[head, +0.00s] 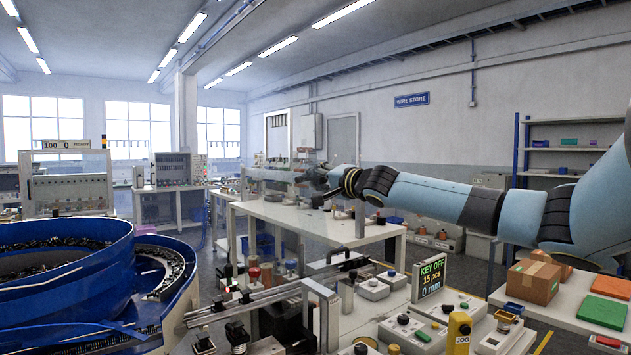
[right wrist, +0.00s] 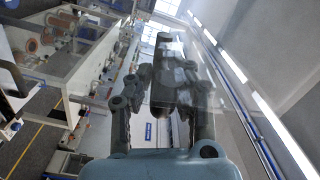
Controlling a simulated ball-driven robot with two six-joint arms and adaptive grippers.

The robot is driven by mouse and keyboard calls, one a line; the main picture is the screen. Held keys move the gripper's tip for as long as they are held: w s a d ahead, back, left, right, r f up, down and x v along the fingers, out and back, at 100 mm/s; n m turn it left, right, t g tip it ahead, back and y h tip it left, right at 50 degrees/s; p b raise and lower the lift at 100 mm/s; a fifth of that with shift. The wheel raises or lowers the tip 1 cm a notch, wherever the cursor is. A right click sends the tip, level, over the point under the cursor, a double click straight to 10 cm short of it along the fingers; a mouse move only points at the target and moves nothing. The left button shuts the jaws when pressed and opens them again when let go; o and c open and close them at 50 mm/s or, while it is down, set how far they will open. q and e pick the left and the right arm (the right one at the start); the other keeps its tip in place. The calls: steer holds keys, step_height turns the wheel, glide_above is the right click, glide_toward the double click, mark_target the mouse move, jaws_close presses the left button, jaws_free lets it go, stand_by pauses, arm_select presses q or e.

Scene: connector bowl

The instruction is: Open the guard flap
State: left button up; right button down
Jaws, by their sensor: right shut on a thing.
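My right gripper (head: 322,183) reaches in from the right in the head view, above the back white bench. It is shut on part of the clear guard flap (right wrist: 186,50), which shows as a faint see-through sheet over the fingers in the right wrist view. The gripper (right wrist: 170,80) shows there too. The flap's edges and exact angle are hard to make out. My left gripper is not in view.
A blue bowl feeder (head: 65,275) stands at the front left. A rail leads to a station with a display (head: 432,276) reading "KEY OFF 15 pcs 0 mm". A cardboard box (head: 533,281) sits on the right table.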

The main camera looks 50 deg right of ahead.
steer(key=c, duration=1.2)
jaws_free()
steer(key=shift+a+r, duration=0.1)
steer(key=shift+c, duration=0.2)
step_height(320, 180, up, 10)
